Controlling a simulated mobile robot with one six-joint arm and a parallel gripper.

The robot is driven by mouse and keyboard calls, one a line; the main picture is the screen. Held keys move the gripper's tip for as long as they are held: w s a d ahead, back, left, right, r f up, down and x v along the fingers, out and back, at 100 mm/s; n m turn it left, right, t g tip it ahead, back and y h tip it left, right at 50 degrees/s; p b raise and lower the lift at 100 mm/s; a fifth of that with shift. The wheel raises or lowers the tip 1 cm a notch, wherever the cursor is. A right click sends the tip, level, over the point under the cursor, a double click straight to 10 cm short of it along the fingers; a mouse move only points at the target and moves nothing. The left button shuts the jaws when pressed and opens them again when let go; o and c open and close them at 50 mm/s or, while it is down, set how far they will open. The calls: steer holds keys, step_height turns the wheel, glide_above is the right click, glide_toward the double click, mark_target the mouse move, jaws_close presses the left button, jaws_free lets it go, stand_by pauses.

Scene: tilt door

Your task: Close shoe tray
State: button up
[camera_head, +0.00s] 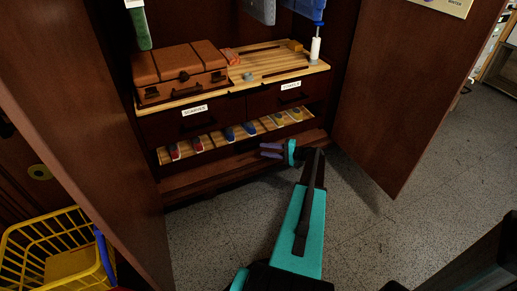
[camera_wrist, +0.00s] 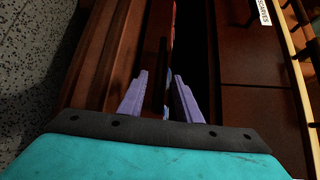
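The shoe tray (camera_head: 214,140) is a light slatted wooden rack in the lower part of the dark wardrobe, below two drawers. It stands out and slopes, with red, blue and yellow shoes on it. My gripper (camera_head: 270,150) is low in front of the tray's right half, near the wardrobe's bottom board. In the wrist view my gripper (camera_wrist: 160,76) has its two purple fingers apart. A brown board edge shows between or behind them; I cannot tell whether they touch it. A red and blue bit, perhaps a shoe, shows beyond the fingers.
A brown case (camera_head: 180,74) sits on the shelf above the drawers. The left door (camera_head: 85,120) and right door (camera_head: 415,90) stand open on either side. A yellow basket (camera_head: 55,250) is at lower left. The grey floor (camera_head: 215,240) in front is clear.

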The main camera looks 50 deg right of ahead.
steer(key=v, duration=0.6)
steer(key=shift+p, duration=0.45)
steer(key=shift+s, duration=0.1)
steer(key=w+a+f+n+g+y+p, duration=0.2)
steer(key=a+g+p, duration=0.2)
steer(key=a, duration=1.2)
steer(key=w+a+f+n+g+y+p, duration=0.1)
steer(key=w+a+n+g+p, duration=0.2)
steer(key=a, duration=1.4)
steer(key=s+a+n+g+h+p, duration=0.1)
steer(key=s+a+g+p, duration=0.25)
steer(key=a, duration=0.45)
steer(key=s+a+n+g+p, duration=0.1)
steer(key=s+a+g+p, duration=0.25)
steer(key=a, duration=0.45)
steer(key=s+a+r+n+g+h+p, duration=0.2)
steer(key=s+a+r+h+p, duration=0.1)
steer(key=s, duration=0.4)
steer(key=s+a+r+n+g+h+p, duration=0.2)
steer(key=s+a+r+n+p, duration=0.1)
steer(key=s+a, duration=0.2)
steer(key=s+a+r+n+g+h+p, duration=0.2)
steer(key=s+a+r+n+h+p, duration=0.1)
steer(key=s, duration=0.6)
steer(key=shift+s+a+r+h+p, duration=0.25)
steer(key=shift+a+r+p, duration=0.2)
steer(key=shift+a+r, duration=0.3)
